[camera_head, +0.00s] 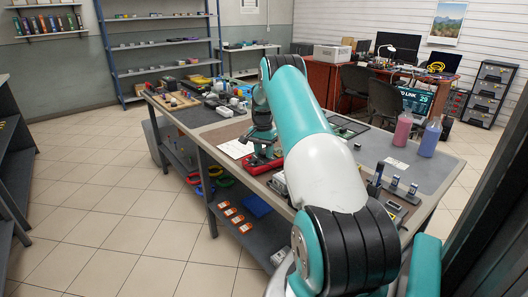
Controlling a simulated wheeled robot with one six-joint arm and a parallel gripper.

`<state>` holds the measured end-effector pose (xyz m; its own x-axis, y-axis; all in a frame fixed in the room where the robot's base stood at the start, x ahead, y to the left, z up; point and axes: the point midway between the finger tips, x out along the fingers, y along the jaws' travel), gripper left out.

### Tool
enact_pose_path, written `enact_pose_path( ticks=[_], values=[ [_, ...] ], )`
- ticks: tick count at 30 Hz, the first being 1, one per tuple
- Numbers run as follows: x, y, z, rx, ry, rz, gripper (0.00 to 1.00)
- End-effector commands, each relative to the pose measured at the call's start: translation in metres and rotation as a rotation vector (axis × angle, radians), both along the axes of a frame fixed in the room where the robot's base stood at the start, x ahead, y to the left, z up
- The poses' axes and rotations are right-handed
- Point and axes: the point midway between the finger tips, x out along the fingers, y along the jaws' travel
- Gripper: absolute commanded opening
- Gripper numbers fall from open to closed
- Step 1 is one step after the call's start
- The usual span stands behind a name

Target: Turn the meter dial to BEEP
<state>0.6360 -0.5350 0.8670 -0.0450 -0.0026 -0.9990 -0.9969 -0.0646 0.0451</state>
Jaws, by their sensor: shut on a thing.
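A small red device (258,164), which looks like the meter, lies on the long workbench near its front edge. My arm reaches out over the bench, and my gripper (263,152) is right above the red device, pointing down and touching or nearly touching its top. The gripper is shut on what seems to be the meter dial. The dial, its markings and its pointer are hidden by the gripper or too small to read.
A white sheet (234,149) lies left of the red device. Pink (402,132) and blue (430,137) bottles stand at the bench's right. Upright dark items (393,184) stand near the right front. Orange-labelled items (230,212) lie on the lower shelf. The floor at left is clear.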

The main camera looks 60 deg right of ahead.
Motion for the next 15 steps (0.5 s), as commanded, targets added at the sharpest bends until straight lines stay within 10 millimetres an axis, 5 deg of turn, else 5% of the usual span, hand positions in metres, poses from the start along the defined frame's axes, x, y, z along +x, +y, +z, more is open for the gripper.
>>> enact_pose_path(
  ticks=[5, 6, 9, 15],
  values=[
    [0.0003, -0.0005, 0.0009, -0.002, -0.001, 0.000, 0.14],
    [0.0003, -0.0005, 0.0009, -0.002, -0.001, 0.000, 0.42],
    [0.0003, -0.0004, 0.0008, -0.002, -0.001, 0.001, 0.64],
    [0.0002, -0.0001, 0.0003, -0.001, 0.000, 0.001, 0.64]
  ],
)
